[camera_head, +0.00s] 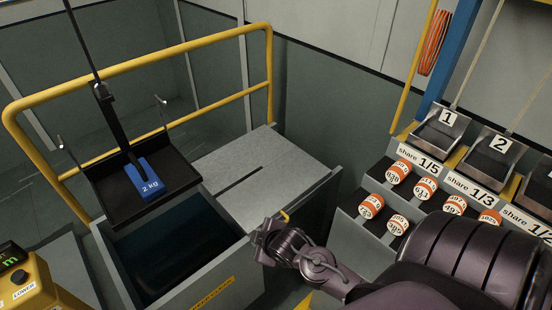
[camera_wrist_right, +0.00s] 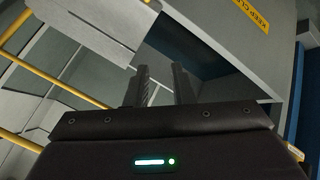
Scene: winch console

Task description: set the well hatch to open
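The well hatch (camera_head: 275,170) is a flat light-grey panel lying over the right part of the well box. The left part of the well (camera_head: 175,250) is uncovered and dark inside. My right gripper (camera_head: 264,236) is by the box's near right corner, beside the hatch's near edge. A small yellow piece (camera_head: 284,215) shows just beyond it; I cannot tell what it belongs to. In the right wrist view, the two dark fingers (camera_wrist_right: 162,84) stand apart with nothing between them. The dark well opening (camera_wrist_right: 195,45) shows beyond them. My left gripper is not in view.
A black tray (camera_head: 112,207) with a blue 2 kg weight (camera_head: 150,180) hangs over the well's left side. Yellow rails (camera_head: 150,62) run behind. A yellow control box (camera_head: 35,285) is at lower left. Numbered bins and orange-white cans (camera_head: 398,172) stand at right.

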